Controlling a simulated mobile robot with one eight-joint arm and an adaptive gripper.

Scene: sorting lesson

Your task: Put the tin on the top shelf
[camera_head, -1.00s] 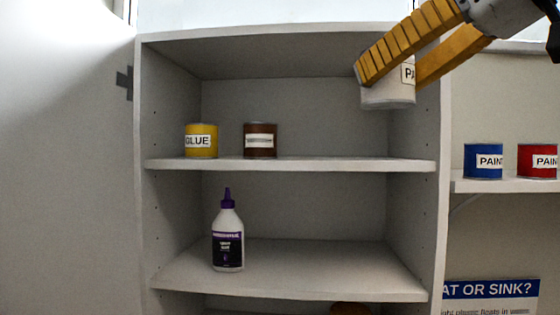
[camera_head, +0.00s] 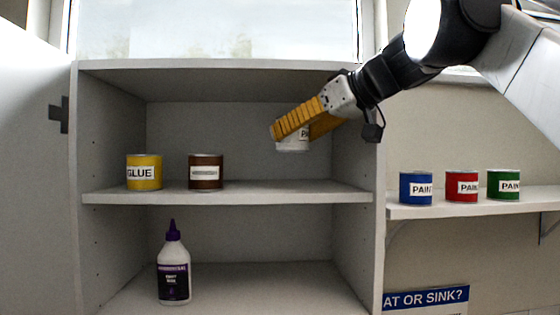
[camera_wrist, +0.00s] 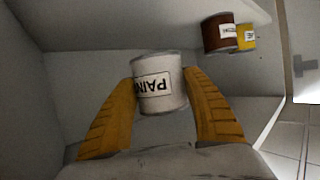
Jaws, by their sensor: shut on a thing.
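A white tin labelled PAINT (camera_head: 293,144) is in my gripper (camera_head: 295,130), inside the upper compartment of the cabinet, above the top shelf (camera_head: 270,193). In the wrist view the white tin (camera_wrist: 160,90) sits between the two yellow fingers of my gripper (camera_wrist: 160,95), which are shut on its sides. In the head view the fingers cover part of the tin, and a gap shows between its base and the shelf board.
A yellow GLUE tin (camera_head: 144,173) and a brown tin (camera_head: 206,173) stand on the left of the top shelf; its right part is clear. A purple-capped bottle (camera_head: 173,268) stands below. Blue (camera_head: 416,188), red (camera_head: 462,186) and green (camera_head: 503,184) tins stand on a side shelf.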

